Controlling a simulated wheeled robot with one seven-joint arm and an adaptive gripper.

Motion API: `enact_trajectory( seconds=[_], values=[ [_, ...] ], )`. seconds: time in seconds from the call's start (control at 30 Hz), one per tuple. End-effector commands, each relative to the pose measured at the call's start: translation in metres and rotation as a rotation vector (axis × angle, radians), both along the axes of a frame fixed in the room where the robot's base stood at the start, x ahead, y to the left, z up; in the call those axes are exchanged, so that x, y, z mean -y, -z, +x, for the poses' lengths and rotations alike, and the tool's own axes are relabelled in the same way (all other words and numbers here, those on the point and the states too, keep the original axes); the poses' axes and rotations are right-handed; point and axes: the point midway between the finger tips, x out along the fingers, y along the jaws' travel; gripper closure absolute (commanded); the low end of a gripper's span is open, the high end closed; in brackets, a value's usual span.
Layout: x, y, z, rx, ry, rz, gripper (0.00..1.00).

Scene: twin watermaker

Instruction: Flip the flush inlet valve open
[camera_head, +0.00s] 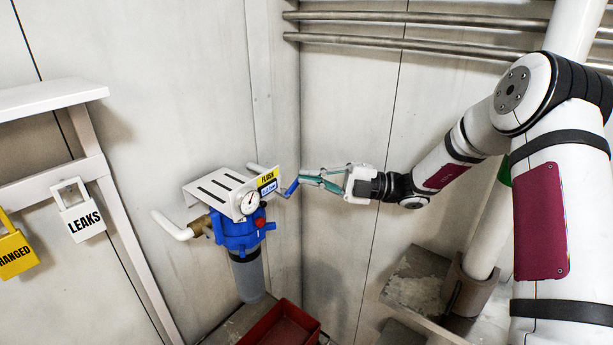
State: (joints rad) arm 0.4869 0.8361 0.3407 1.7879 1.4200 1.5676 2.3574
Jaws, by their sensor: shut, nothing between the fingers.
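The flush unit is a blue filter housing (240,232) with a grey bowl under it, fixed at the wall in the middle of the view. A yellow label reading FLUSH (267,178) and a round gauge (250,203) sit at its top. A blue valve lever (291,187) sticks out at the right of the label, tilted up to the right. My gripper (303,179) comes in from the right, shut, with its greenish fingertips at the lever's upper end. I cannot tell whether they touch it. The valve body behind the label is mostly hidden.
A slotted white bracket (222,190) covers the unit's top, and a white pipe (172,226) leaves its left side. A red tray (283,326) lies below. Grey pipes (400,17) run along the upper wall. White LEAKS (84,221) and yellow (15,255) padlock tags hang at left.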

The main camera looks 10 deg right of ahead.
Motion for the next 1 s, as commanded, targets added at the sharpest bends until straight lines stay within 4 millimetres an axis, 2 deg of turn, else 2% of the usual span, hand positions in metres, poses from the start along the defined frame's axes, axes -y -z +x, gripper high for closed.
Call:
enact_trajectory(
  seconds=[0.17,0.47,0.57,0.9,1.0],
  values=[
    [0.005,0.008,0.005,-0.001,0.002,0.0,1.0],
    [0.004,0.001,0.004,0.001,0.001,-0.001,1.0],
    [0.004,-0.011,0.004,0.004,0.001,-0.002,1.0],
    [0.004,-0.071,0.004,0.004,0.001,-0.003,1.0],
    [0.004,-0.083,0.004,0.001,0.002,-0.002,1.0]
  ],
)
